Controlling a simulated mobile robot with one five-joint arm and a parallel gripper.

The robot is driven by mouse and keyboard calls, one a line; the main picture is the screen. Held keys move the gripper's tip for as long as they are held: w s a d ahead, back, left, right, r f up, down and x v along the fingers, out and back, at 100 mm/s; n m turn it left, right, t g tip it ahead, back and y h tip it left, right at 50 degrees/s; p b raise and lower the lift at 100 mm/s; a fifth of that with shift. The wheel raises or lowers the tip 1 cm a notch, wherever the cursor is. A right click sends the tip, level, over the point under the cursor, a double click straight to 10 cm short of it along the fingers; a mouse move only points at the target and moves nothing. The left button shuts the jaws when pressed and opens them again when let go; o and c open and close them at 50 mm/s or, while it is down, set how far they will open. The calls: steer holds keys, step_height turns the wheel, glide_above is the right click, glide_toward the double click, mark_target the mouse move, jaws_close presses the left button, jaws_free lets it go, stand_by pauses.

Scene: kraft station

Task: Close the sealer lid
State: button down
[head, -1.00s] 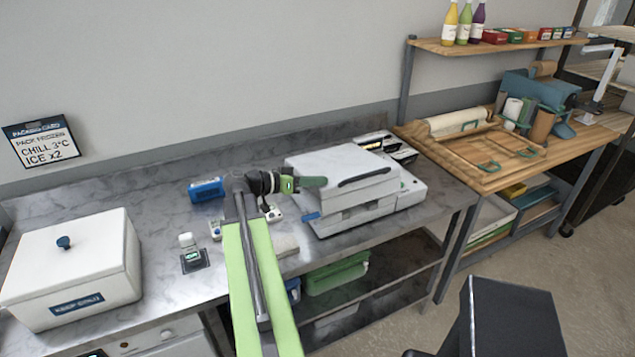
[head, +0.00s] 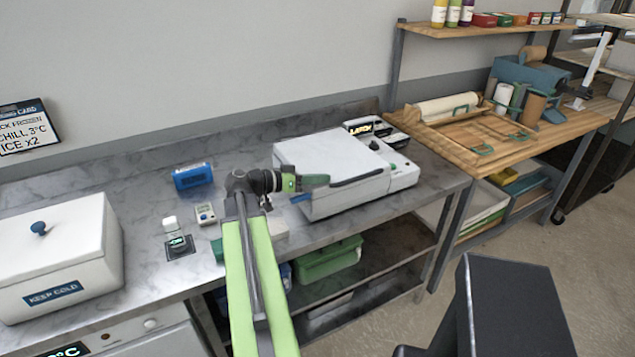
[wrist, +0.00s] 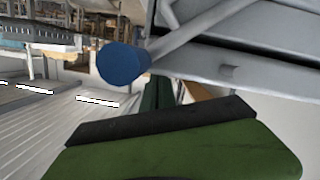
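The white sealer (head: 400,183) stands on the steel counter, right of centre in the head view. Its flat white lid (head: 325,152) with a dark front handle (head: 358,178) lies low over the body and looks down; I cannot tell whether it is latched. My gripper (head: 316,181) is at the lid's front left, overlapping its front edge; contact is unclear. The wrist view shows one green finger with a dark pad (wrist: 170,132) and the sealer's blue-ended lever (wrist: 122,63) close by. The other finger is not clearly seen, so the opening cannot be judged.
A white cold box (head: 60,255) stands at the left. A blue pack (head: 193,177), a small timer (head: 205,214) and a dark scale (head: 179,245) lie left of my arm. A wooden bench (head: 460,140) is right of the counter. Bare counter lies behind the blue pack.

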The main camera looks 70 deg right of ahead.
steer(key=shift+s+a+f, duration=0.15)
steer(key=shift+a+f, duration=0.1)
steer(key=shift+f, duration=0.2)
steer(key=r+p, duration=0.2)
steer(key=r, duration=0.1)
steer(key=r+p, duration=0.3)
steer(key=shift+w+d+p, duration=0.15)
steer(key=shift+w+p, duration=0.05)
steer(key=shift+p, duration=0.15)
steer(key=p+v, duration=0.1)
steer(key=v, duration=0.8)
steer(key=shift+a+f, duration=0.25)
steer(key=shift+a, duration=0.3)
steer(key=shift+s, duration=0.1)
